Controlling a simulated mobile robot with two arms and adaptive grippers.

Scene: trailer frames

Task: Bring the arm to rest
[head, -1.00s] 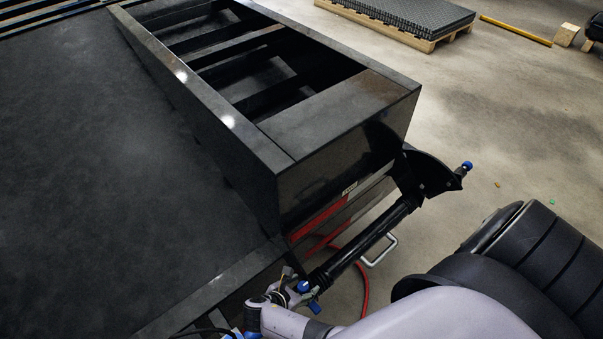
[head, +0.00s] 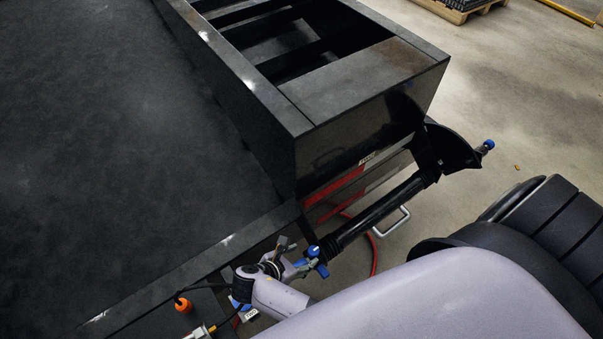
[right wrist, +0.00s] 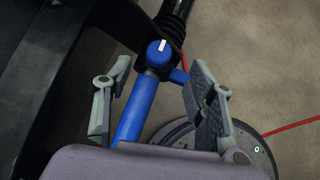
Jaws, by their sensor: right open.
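My right gripper (head: 296,257) is low in the middle of the head view, beside the lower end of a black tubular leg (head: 378,214) at the trailer's front. In the right wrist view the gripper (right wrist: 155,85) has its two grey fingers spread apart. A blue tube (right wrist: 132,118) with a blue knob (right wrist: 159,52) shows between them; I see no finger pressed on it, but depth is hard to judge. The knob also shows in the head view (head: 313,251). My left gripper is not in view.
A red hose (head: 374,255) hangs behind the leg. An orange plug-like piece (head: 182,304) is at lower left.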

